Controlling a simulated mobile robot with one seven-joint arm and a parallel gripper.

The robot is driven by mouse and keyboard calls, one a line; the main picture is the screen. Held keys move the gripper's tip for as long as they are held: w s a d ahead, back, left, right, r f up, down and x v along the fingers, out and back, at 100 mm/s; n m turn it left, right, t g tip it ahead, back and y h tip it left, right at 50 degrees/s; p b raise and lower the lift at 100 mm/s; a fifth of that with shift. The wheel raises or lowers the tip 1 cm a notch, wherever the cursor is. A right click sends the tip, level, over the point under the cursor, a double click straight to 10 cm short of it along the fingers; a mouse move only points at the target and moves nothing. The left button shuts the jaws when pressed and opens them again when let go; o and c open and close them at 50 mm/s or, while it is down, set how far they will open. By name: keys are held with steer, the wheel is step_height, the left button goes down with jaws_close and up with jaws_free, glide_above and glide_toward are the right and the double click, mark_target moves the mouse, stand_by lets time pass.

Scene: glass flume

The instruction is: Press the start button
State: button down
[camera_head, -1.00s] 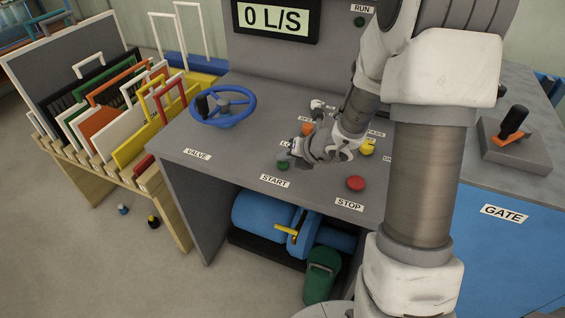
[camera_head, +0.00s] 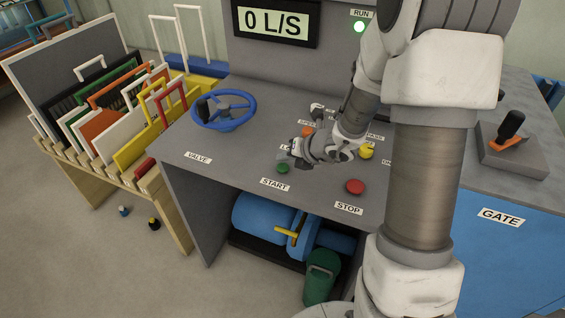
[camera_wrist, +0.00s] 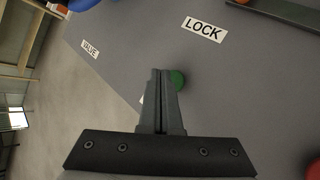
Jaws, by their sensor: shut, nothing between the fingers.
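The green start button (camera_head: 282,168) sits on the grey console top just above the START label (camera_head: 275,184). My gripper (camera_head: 288,155) is shut and empty, just above and behind the button in the head view. In the wrist view the shut fingers (camera_wrist: 167,75) point at the green button (camera_wrist: 178,80) and hide part of it. I cannot tell whether the fingertips touch it. The display (camera_head: 275,22) reads 0 L/S.
The red stop button (camera_head: 355,187) is to the right of the start button. A yellow knob (camera_head: 366,152) and an orange part (camera_head: 307,131) are near my wrist. The blue valve wheel (camera_head: 224,108) is at the left, and the gate lever (camera_head: 511,124) at the right.

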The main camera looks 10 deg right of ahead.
mark_target(285, 169)
steer(key=shift+r, duration=0.15)
step_height(285, 169, up, 6)
steer(key=p, duration=0.5)
stand_by(0.6)
steer(key=s+a+r+n+g, duration=0.1)
steer(key=s+a+r+n, duration=0.3)
steer(key=n, duration=0.3)
steer(key=s+a+r+n+g+y, duration=0.1)
steer(key=s+a+r+n, duration=0.1)
steer(key=s+r+n, duration=0.35)
steer(key=s+a+r+n+g, duration=0.1)
steer(key=s+a+r+n, duration=0.15)
steer(key=r+n, duration=0.45)
steer(key=s+d+r+n+h, duration=0.1)
steer(key=s+d+n+h, duration=0.1)
steer(key=s+d+n, duration=0.2)
steer(key=s+d+r+n+h, duration=0.1)
steer(key=s+d+n+h, duration=0.2)
steer(key=s+n, duration=0.6)
steer(key=d+n, duration=0.1)
steer(key=n, duration=0.5)
steer(key=shift+s+r+t+h, duration=0.3)
steer(key=shift+s+r, duration=0.1)
